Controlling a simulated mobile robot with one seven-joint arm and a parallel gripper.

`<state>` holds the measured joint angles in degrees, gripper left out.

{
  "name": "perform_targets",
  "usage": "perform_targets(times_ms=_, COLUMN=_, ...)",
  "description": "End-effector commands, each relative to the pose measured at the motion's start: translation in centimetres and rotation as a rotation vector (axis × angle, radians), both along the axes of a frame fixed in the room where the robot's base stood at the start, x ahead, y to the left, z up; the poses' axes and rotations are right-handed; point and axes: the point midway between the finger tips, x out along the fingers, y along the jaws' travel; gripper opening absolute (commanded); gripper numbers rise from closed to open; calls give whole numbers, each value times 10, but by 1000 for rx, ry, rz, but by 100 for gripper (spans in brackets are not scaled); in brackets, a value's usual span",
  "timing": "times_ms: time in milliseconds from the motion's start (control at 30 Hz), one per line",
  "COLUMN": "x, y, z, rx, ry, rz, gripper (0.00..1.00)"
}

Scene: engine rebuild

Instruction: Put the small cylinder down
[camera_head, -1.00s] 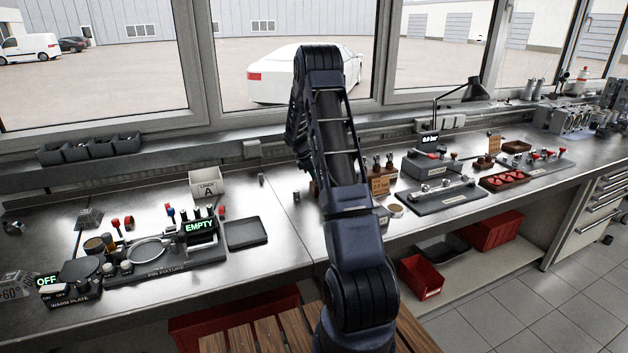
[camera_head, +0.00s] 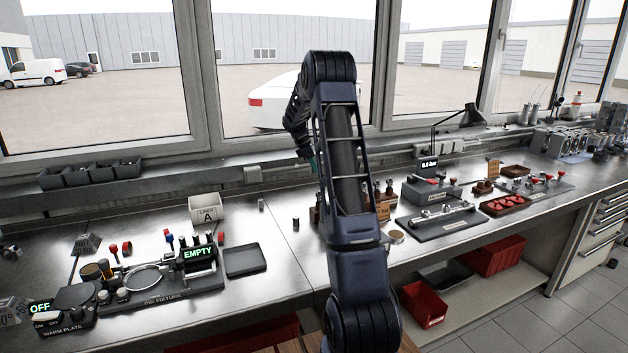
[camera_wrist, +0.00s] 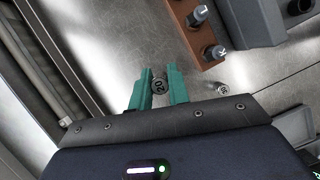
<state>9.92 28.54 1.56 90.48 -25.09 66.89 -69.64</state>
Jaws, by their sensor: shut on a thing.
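My gripper's green fingers (camera_wrist: 160,90) are shut on a small cylinder (camera_wrist: 158,86) with a round end face that seems to read "20". The cylinder is seen end-on between the fingertips; I cannot tell whether it touches the bench. In the head view my gripper (camera_head: 314,165) is mostly hidden behind my arm, with only a bit of green showing, and the held cylinder cannot be made out. Another small cylinder (camera_wrist: 222,88) stands on the bare bench to the right of the fingers in the wrist view. Two small dark cylinders (camera_head: 296,223) (camera_head: 261,205) stand on the bench in the head view.
A brown block (camera_wrist: 190,30) with labelled pegs is near the fingers in the wrist view. A white bin marked A (camera_head: 206,208), a dark tray (camera_head: 245,260) and a pin fixture (camera_head: 170,295) stand to the left. Bare metal bench lies around the two cylinders.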

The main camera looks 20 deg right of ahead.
Motion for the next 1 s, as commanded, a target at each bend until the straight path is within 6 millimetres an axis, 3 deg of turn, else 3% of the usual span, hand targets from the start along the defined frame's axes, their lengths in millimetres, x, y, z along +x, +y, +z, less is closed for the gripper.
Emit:
perform_targets(times_ms=233, x=1, y=7, z=22, rx=1, ry=0, rz=4, gripper=0)
perform_targets(times_ms=367, x=7, y=36, z=24, rx=2, ry=-1, rz=21, gripper=0)
perform_targets(times_ms=800, x=15, y=221, z=25, rx=3, ry=-1, rz=108, gripper=0)
perform_targets(times_ms=1000, x=7, y=286, z=26, rx=1, ry=1, rz=138, gripper=0)
